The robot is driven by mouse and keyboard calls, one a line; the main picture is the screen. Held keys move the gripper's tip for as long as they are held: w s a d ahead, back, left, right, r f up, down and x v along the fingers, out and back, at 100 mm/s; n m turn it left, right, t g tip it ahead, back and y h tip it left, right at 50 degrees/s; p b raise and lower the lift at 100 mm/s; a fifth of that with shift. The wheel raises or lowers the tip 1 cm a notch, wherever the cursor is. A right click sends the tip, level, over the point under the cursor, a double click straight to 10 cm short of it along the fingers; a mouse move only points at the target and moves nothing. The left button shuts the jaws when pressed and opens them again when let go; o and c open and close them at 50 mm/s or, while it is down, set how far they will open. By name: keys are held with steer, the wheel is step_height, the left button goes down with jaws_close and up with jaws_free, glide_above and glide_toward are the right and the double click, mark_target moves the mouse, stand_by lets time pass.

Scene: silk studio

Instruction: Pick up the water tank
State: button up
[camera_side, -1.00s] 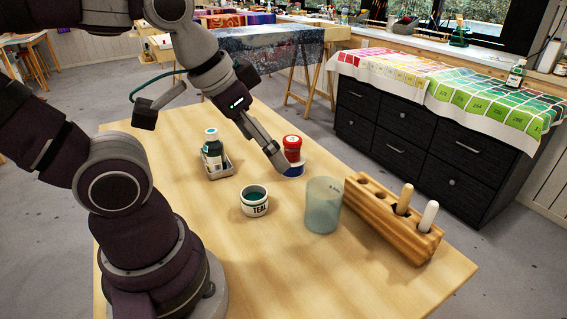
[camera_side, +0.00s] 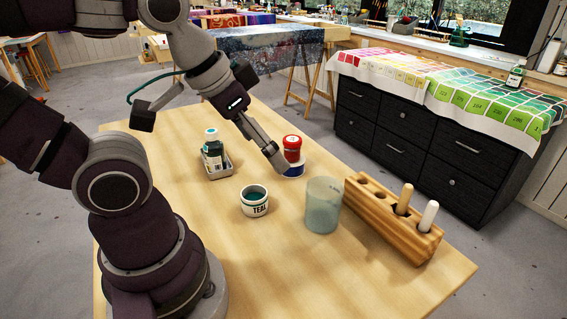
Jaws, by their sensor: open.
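The water tank looks to be the cloudy, pale blue-green cylinder (camera_side: 323,206) standing upright on the wooden table, right of the middle. My gripper (camera_side: 279,168) is above the table, behind and to the left of the cylinder and apart from it. It points down and to the right, with its tip close to a red-lidded jar (camera_side: 292,146) and a blue-and-white pot (camera_side: 293,171). It is open; I cannot tell from this view whether it touches the pot. The gap between the fingers is hard to see.
A white cup labelled TEAL (camera_side: 255,202) stands left of the cylinder. A dark bottle (camera_side: 213,152) sits in a small tray (camera_side: 229,167). A wooden block (camera_side: 385,222) with handles in it stands close on the cylinder's right. The table's front (camera_side: 310,285) is clear.

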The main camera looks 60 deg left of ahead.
steer(key=o, duration=0.3)
steer(key=m+g, duration=0.5)
steer(key=m, duration=1)
glide_above(323, 205)
steer(key=w+a, duration=0.1)
steer(key=a, duration=0.1)
step_height(323, 205, down, 5)
steer(key=f+m, duration=0.1)
steer(key=f, duration=0.3)
steer(key=w+f, duration=0.1)
steer(key=f, duration=0.3)
steer(key=f+m, duration=0.1)
steer(key=f, duration=0.3)
steer(key=shift+w+a+f+m+g, duration=0.15)
steer(key=shift+a+m+g, duration=0.15)
steer(key=shift+a, duration=0.05)
